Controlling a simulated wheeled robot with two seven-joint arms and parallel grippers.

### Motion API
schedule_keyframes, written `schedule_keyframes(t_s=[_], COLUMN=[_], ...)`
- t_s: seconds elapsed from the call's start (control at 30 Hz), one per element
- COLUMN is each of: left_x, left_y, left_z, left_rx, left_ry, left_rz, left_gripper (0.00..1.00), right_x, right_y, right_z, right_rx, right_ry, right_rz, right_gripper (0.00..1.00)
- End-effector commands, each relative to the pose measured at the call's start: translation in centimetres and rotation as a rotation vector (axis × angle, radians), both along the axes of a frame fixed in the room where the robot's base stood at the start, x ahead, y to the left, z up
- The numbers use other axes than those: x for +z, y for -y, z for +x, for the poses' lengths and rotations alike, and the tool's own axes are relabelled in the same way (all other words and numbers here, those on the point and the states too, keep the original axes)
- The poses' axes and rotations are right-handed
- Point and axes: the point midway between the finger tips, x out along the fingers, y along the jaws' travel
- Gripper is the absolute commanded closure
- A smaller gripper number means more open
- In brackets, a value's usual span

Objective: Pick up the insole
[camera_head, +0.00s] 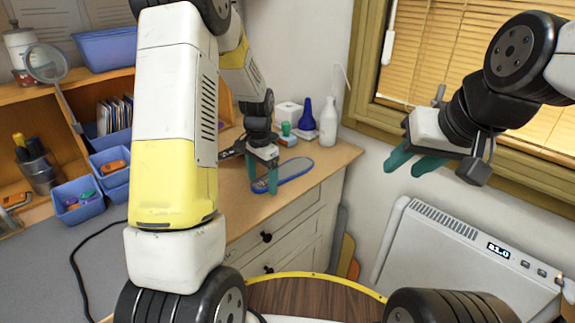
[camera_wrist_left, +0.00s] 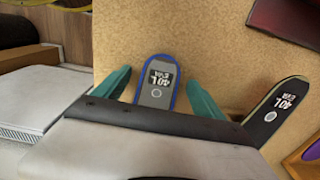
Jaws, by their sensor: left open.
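A blue-edged grey insole (camera_head: 290,171) lies flat on the wooden counter top in the head view. In the left wrist view the insole (camera_wrist_left: 157,82) shows its 40L print and lies between the two teal fingers. My left gripper (camera_head: 262,178) is open above one end of it, with a finger on either side; whether they touch it I cannot tell. A second, dark insole (camera_wrist_left: 277,108) with a 40L print lies right of the fingers in the left wrist view. My right gripper (camera_head: 410,166) is open and empty, in the air before the window wall.
Left are shelves with blue bins (camera_head: 78,200) and a magnifier (camera_head: 47,63). A white heater (camera_head: 455,258) stands below the window.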

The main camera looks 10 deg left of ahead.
Motion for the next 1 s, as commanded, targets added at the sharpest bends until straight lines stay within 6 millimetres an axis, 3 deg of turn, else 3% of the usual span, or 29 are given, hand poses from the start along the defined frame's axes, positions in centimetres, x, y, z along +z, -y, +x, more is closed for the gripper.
schedule_keyframes(t_s=[0.03, 0.37, 0.73, 1.0], left_x=[0.0, 0.0, 0.6, 3.8], left_y=[0.0, 0.0, 0.0, 0.0], left_z=[0.0, 0.0, 0.1, 0.1], left_rx=[0.0, 0.0, 0.0, 0.0], left_ry=[0.0, 0.0, 0.002, 0.005], left_rz=[0.0, 0.0, 0.0, 0.0], left_gripper=[0.24, 0.86, 0.87, 0.87], right_x=[0.0, 0.0, 0.0, 0.0], right_y=[0.0, 0.0, 0.0, 0.0], right_z=[0.0, 0.0, 0.0, 0.0], right_rx=[0.0, 0.0, 0.0, 0.0], right_ry=[0.0, 0.0, 0.0, 0.0], right_rz=[0.0, 0.0, 0.0, 0.0], right_gripper=[0.63, 0.63, 0.63, 0.63])
